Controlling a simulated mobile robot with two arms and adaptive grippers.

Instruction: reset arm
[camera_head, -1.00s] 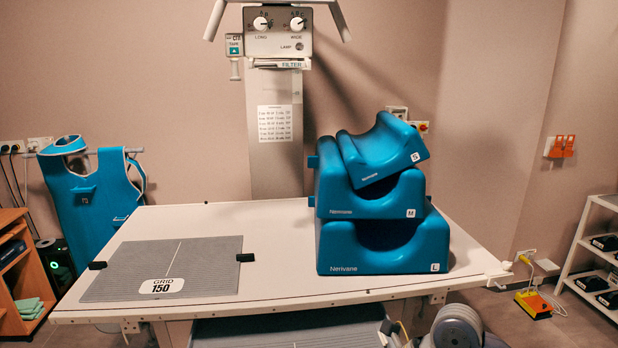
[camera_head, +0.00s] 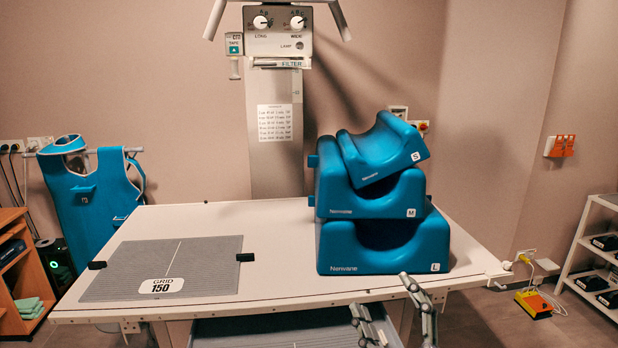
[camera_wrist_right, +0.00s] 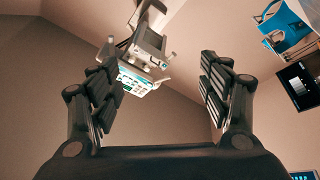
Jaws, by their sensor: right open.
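My right gripper (camera_head: 388,308) shows at the bottom of the head view, in front of the table's near edge and below the blue stack. Its two fingers are spread apart with nothing between them. In the right wrist view the same gripper (camera_wrist_right: 160,85) is open and empty, with wall, ceiling and hanging equipment beyond it. My left gripper is in neither view.
A white table (camera_head: 285,222) holds a grey grid plate (camera_head: 200,262) at left. At right are three stacked blue supports: large (camera_head: 345,250), medium (camera_head: 345,200) and a tilted small one (camera_head: 375,160). A white shelf (camera_head: 580,235) stands far right.

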